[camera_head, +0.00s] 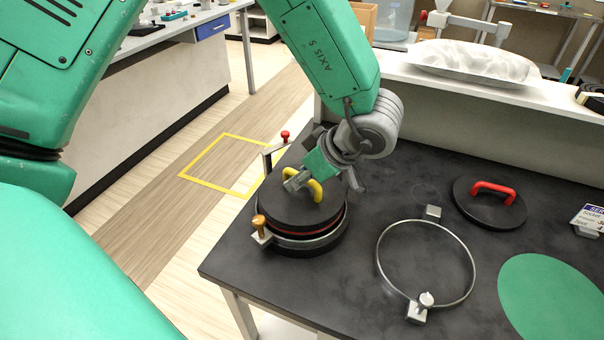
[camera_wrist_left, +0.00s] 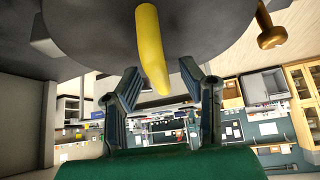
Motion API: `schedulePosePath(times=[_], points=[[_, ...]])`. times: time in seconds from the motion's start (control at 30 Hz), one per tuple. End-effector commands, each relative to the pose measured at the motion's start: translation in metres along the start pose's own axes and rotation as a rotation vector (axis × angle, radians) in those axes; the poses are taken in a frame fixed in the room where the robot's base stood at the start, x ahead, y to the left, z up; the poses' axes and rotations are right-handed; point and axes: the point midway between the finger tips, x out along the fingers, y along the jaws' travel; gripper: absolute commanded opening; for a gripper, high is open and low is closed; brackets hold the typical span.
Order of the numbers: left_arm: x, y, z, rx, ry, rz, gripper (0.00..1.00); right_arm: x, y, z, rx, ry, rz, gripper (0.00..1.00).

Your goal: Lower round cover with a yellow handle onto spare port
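The round black cover (camera_head: 285,214) with a yellow handle (camera_head: 303,184) is over the port (camera_head: 303,243) at the table's left corner. A red ring shows between the cover and the port's rim; I cannot tell whether the cover is fully seated. My left gripper (camera_head: 297,181) is at the yellow handle. In the left wrist view, the handle (camera_wrist_left: 152,50) reaches down between the two fingers (camera_wrist_left: 165,85), which stand apart with a visible gap beside it. The cover's dark face (camera_wrist_left: 220,25) lies beyond. My right gripper is not in view.
A brass knob (camera_head: 259,222) and a red-tipped lever (camera_head: 285,135) stand at the port's sides. A metal clamp ring (camera_head: 383,277), another black cover with a red handle (camera_head: 480,213) and a green disc (camera_head: 550,300) lie to the right on the dark table (camera_head: 350,300).

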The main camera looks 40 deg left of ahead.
Motion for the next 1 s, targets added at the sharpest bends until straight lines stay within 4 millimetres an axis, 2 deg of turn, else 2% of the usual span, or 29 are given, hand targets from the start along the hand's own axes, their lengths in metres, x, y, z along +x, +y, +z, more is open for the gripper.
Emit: schedulePosePath(times=[0.27,0.37,0.47,0.8,1.0], points=[[-0.001,0.0,0.0,0.0,-0.001,-0.001,0.35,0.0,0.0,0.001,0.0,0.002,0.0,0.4],[-0.007,0.001,0.0,0.0,-0.001,0.001,0.35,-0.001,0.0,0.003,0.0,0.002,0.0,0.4],[-0.021,0.001,0.0,-0.002,-0.002,0.003,0.35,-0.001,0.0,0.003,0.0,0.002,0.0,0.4],[-0.092,0.001,0.001,-0.001,-0.002,0.002,0.35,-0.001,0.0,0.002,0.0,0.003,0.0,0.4],[-0.115,0.002,0.001,0.0,-0.001,0.0,0.35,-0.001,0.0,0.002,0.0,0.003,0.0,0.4]])
